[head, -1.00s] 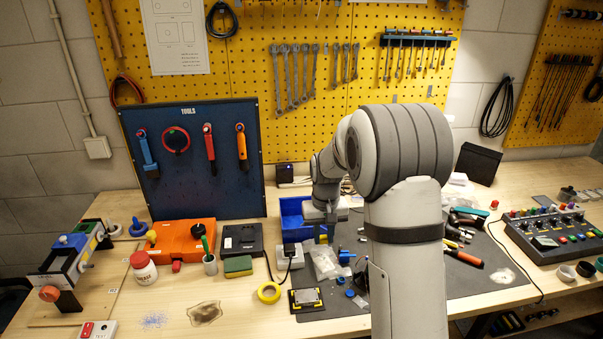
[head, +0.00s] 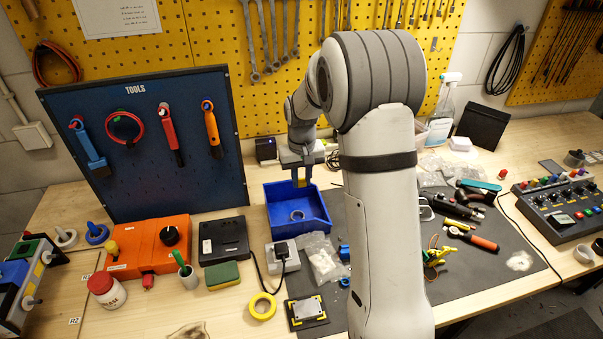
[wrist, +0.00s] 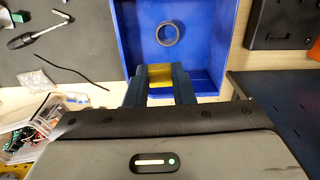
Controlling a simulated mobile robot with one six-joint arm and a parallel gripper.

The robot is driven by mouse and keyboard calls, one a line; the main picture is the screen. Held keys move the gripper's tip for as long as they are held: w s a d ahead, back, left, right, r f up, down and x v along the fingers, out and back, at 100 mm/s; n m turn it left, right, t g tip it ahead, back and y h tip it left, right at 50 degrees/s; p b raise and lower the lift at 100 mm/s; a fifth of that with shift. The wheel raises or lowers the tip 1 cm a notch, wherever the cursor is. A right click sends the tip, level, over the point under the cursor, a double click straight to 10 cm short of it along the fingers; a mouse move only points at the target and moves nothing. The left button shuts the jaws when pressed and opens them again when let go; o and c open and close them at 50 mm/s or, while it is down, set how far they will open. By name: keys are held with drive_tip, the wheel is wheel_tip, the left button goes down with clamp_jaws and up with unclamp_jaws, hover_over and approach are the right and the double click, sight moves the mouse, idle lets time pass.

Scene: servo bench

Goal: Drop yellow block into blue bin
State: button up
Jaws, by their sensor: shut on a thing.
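The blue bin (head: 311,222) stands open on the bench in the middle of the head view. A grey ring (head: 297,215) lies on its floor. My gripper (head: 301,176) is above the back part of the bin, pointing down. It is shut on the yellow block (wrist: 160,75), which shows between its two fingers in the wrist view. The bin (wrist: 205,45) lies below and beyond the block there, with the ring (wrist: 168,33) inside. The block's lower end shows a little in the head view. My arm hides part of the bench right of the bin.
A black box (head: 224,240), an orange box (head: 150,247) and a grey block with a black plug (head: 283,256) stand left of and in front of the bin. A clear bag (head: 322,258) lies in front. The blue tool panel (head: 150,150) rises at the left.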

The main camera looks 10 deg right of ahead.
sight(302, 182)
wheel_tip(302, 182, down, 5)
drive_tip(key=b, duration=0.2)
drive_tip(key=shift+b, duration=0.3)
drive_tip(key=o, duration=1)
drive_tip(key=shift+r, duration=0.1)
drive_tip(key=shift+r, duration=0.2)
wheel_tip(302, 182, up, 7)
drive_tip(key=shift+b, duration=0.7)
drive_tip(key=shift+r, duration=0.2)
